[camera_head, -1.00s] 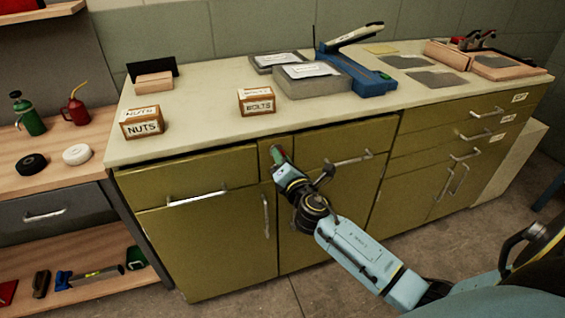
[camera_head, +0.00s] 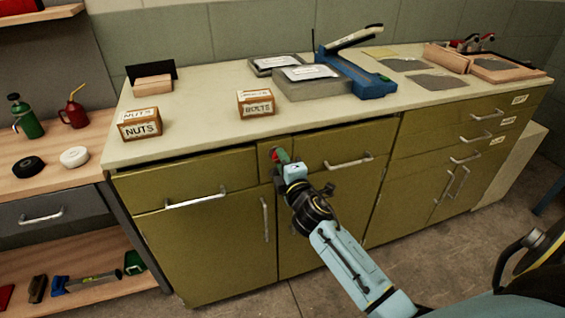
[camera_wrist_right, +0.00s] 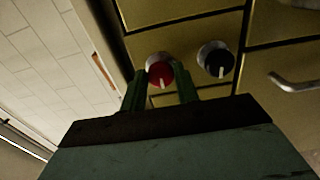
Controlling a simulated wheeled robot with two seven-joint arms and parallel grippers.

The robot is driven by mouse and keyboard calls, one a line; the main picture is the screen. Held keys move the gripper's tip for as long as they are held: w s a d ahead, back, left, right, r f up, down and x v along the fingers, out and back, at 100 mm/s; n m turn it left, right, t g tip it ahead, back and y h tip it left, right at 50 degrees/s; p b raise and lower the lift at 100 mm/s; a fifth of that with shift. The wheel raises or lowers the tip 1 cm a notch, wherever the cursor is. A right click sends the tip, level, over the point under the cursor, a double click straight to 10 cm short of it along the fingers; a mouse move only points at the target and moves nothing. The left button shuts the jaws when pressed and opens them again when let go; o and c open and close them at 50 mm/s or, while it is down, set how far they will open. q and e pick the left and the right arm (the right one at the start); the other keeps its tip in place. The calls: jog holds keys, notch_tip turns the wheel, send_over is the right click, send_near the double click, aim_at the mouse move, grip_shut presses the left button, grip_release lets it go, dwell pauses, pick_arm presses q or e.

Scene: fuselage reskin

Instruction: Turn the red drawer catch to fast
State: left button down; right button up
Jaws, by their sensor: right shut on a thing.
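The red drawer catch (camera_head: 275,155) is a small round knob on the narrow panel between two drawers of the olive cabinet. In the right wrist view the red catch (camera_wrist_right: 159,74) has a white mark at its lower part. My right gripper (camera_head: 282,156) is at the catch, and its green fingers (camera_wrist_right: 160,78) are shut on it, one on each side. Part of the catch is hidden behind the fingers. Any fast or loose lettering is too small to read. My left gripper is not in view.
A black knob (camera_wrist_right: 217,60) with a white mark sits close beside the red catch. Drawer handles (camera_head: 196,199) and (camera_head: 348,162) stick out on either side. The worktop (camera_head: 200,130) overhangs just above, with the nuts box (camera_head: 140,127) and bolts box (camera_head: 257,108) on it.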

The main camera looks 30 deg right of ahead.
dwell(0.5)
jog(key=o, duration=0.9)
jog(key=shift+o, duration=0.2)
jog(key=shift+s, duration=0.1)
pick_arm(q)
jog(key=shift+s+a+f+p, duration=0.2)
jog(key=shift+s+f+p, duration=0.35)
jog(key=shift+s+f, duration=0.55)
pick_arm(e)
jog(key=v, duration=1.3)
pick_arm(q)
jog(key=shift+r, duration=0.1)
pick_arm(e)
jog(key=shift+a, duration=0.1)
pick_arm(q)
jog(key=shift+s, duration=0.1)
pick_arm(e)
jog(key=shift+s, duration=0.1)
